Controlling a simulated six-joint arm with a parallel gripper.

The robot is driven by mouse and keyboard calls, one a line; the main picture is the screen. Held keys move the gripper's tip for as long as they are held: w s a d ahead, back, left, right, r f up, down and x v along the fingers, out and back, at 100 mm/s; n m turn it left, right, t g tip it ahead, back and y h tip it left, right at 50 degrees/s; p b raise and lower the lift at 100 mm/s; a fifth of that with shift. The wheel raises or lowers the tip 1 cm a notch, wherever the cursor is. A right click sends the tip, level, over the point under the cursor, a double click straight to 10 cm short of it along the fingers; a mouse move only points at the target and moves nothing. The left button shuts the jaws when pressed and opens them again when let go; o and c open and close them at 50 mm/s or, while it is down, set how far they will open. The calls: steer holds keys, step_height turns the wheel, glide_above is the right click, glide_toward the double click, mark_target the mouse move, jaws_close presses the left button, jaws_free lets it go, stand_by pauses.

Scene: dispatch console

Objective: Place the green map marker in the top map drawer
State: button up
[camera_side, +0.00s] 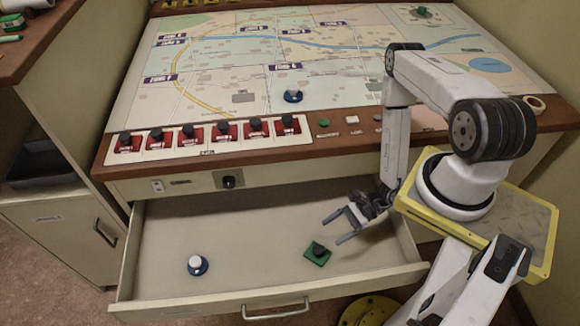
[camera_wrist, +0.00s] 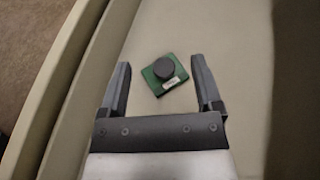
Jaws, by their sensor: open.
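A green map marker with a square base and a dark knob (camera_side: 317,253) lies on the floor of the open top drawer (camera_side: 240,235), right of its middle. In the wrist view the green marker (camera_wrist: 166,74) sits just beyond and between my fingertips, tilted square to them, touching neither. My gripper (camera_side: 334,227) is open and empty, inside the drawer, just above and right of the marker. It also shows in the wrist view (camera_wrist: 160,80). Another green marker (camera_side: 421,11) stands at the far edge of the map.
Another blue marker (camera_side: 293,96) stands on the map (camera_side: 330,75). Red switches (camera_side: 191,135) line the console edge above the drawer. A side cabinet (camera_side: 75,230) stands at left.

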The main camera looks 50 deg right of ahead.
steer(key=shift+v, duration=2.15)
